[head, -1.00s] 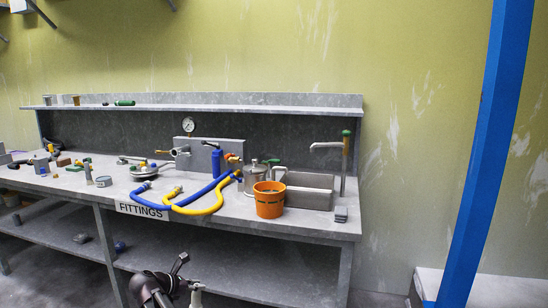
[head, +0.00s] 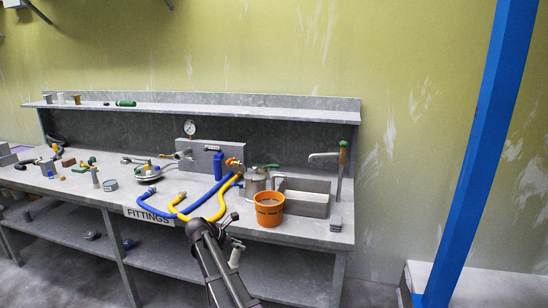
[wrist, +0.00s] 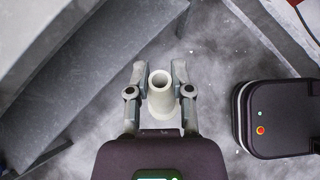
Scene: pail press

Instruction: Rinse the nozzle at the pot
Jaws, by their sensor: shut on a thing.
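My gripper (wrist: 159,74) is shut on a pale grey, hollow, flared nozzle (wrist: 161,97), its round opening facing the wrist camera. In the head view the pale nozzle (head: 235,258) shows small beside my arm, in front of the bench and below its top.
Blue (head: 200,198) and yellow (head: 214,211) hoses lie on the bench left of the pot. A sink (head: 305,203) with a tall tap (head: 341,165) is to the right. A blue post (head: 470,150) stands at far right. Floor (wrist: 210,150) shows beneath the nozzle.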

